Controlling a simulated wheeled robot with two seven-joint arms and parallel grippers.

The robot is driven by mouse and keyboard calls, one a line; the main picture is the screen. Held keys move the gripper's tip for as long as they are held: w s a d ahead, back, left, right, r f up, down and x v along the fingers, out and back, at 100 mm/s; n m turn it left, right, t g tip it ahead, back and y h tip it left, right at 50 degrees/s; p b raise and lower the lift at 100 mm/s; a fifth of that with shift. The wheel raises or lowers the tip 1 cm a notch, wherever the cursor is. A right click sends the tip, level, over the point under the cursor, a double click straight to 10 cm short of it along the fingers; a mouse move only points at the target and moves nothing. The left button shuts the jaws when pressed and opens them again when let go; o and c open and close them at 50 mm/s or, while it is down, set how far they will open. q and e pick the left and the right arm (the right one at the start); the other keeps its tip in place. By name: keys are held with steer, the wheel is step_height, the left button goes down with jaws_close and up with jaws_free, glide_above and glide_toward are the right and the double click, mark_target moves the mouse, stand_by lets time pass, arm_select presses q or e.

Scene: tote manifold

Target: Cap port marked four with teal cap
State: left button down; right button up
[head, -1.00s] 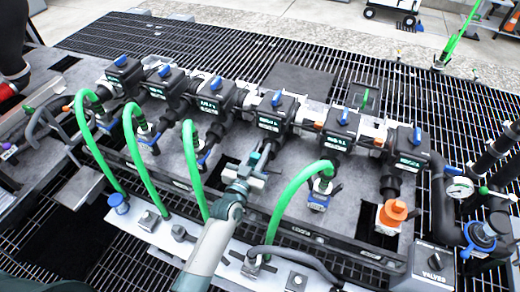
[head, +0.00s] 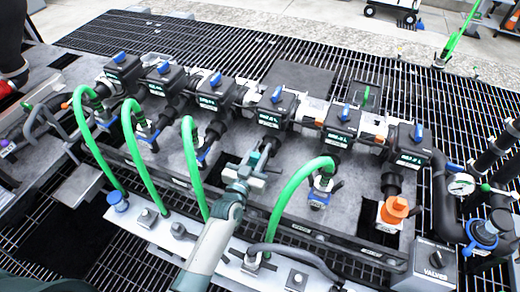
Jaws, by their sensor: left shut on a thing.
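The manifold is a row of several black valve blocks with blue handles; its fourth block from the left (head: 276,106) has a dark port pipe (head: 271,141) pointing down toward me. My left gripper (head: 259,165) is at the lower end of that pipe, shut on a small teal piece, seemingly the teal cap (head: 264,153), mostly hidden by the fingers. The cap is in line with the pipe end; I cannot tell whether it is seated. The port markings are too small to read. My right gripper is not in view.
Green hoses hang from neighbouring ports, one (head: 287,200) arching close to my gripper's right and one (head: 190,160) to its left. An orange cap (head: 393,209) is on the far-right port.

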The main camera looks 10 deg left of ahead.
arm_select(q)
steer(key=c, duration=1.4)
jaws_free()
steer(key=shift+s, duration=0.15)
steer(key=shift+s+a+f, duration=0.1)
steer(key=shift+s+a, duration=0.05)
steer(key=shift+s, duration=0.45)
steer(key=s+a+b, duration=0.2)
steer(key=s+a, duration=0.1)
steer(key=s, duration=1.2)
steer(key=shift+s+b, duration=0.3)
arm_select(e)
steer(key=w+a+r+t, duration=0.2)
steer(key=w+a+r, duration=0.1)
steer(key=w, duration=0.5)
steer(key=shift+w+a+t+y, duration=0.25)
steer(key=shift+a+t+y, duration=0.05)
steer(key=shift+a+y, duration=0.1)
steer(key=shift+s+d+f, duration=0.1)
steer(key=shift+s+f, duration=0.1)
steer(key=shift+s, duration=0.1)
